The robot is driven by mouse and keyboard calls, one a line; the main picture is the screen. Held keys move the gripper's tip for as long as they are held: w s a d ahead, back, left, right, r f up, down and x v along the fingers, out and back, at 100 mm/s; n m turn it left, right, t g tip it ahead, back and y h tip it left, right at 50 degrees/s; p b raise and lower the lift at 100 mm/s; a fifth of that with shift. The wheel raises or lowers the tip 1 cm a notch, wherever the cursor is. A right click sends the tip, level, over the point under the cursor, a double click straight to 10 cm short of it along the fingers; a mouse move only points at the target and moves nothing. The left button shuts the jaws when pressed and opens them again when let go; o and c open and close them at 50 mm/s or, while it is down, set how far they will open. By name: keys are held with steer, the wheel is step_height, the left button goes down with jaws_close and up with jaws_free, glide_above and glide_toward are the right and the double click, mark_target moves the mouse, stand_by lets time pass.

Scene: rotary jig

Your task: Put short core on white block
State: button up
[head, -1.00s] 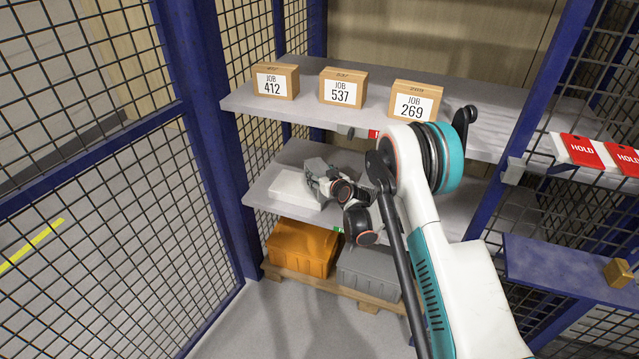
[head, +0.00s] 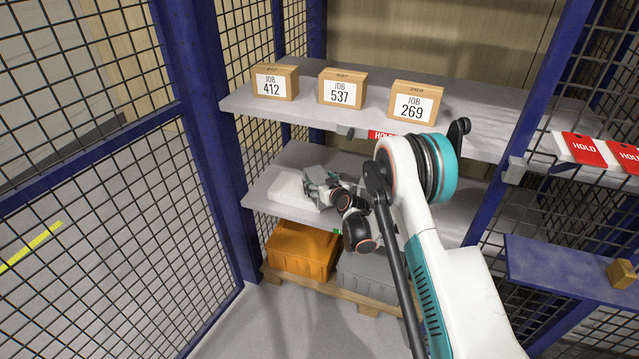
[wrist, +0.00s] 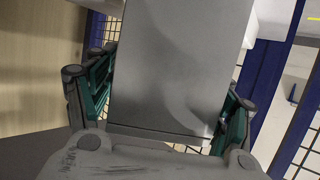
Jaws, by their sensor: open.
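The white block (head: 289,186) lies on the middle shelf at the left, partly hidden by my gripper (head: 316,182). My gripper is at the block's right side, over or against it; the exact gap cannot be told. In the wrist view my open gripper (wrist: 168,88) has one finger on each side of a large grey, flat-faced piece (wrist: 180,60). It may be the short core, but I cannot tell for sure. Whether the fingers touch it is unclear. No separate core can be made out in the head view.
The upper shelf (head: 455,125) is close above my arm and carries boxes marked 412 (head: 274,83), 537 (head: 342,88) and 269 (head: 415,101). An orange bin (head: 302,250) and a grey bin (head: 368,277) stand below. Blue posts and mesh flank the bay.

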steer(key=shift+r, duration=0.15)
steer(key=shift+s+d+r, duration=0.15)
steer(key=shift+s+d, duration=0.05)
steer(key=shift+s, duration=0.15)
steer(key=shift+p+v, duration=0.65)
steer(key=shift+v, duration=4.9)
steer(key=s+d+r+m+g+h, duration=0.15)
steer(key=s+r, duration=0.25)
steer(key=r, duration=0.4)
steer(key=s+d+r, duration=0.3)
steer(key=s+r, duration=0.2)
steer(key=r, duration=0.3)
steer(key=s+d+r+g+h, duration=0.15)
steer(key=s+r, duration=0.25)
steer(key=r, duration=0.4)
steer(key=s+d+r+m+g+h, duration=0.1)
steer(key=s+d, duration=0.2)
steer(key=s, duration=0.6)
steer(key=s+d+r+m+h, duration=0.1)
steer(key=s+d, duration=0.2)
steer(key=s, duration=0.7)
steer(key=s+d+r+m+g+h, duration=0.1)
steer(key=s+d, duration=0.2)
steer(key=s, duration=0.7)
steer(key=shift+s+d+g, duration=0.25)
steer(key=shift+d+g, duration=0.05)
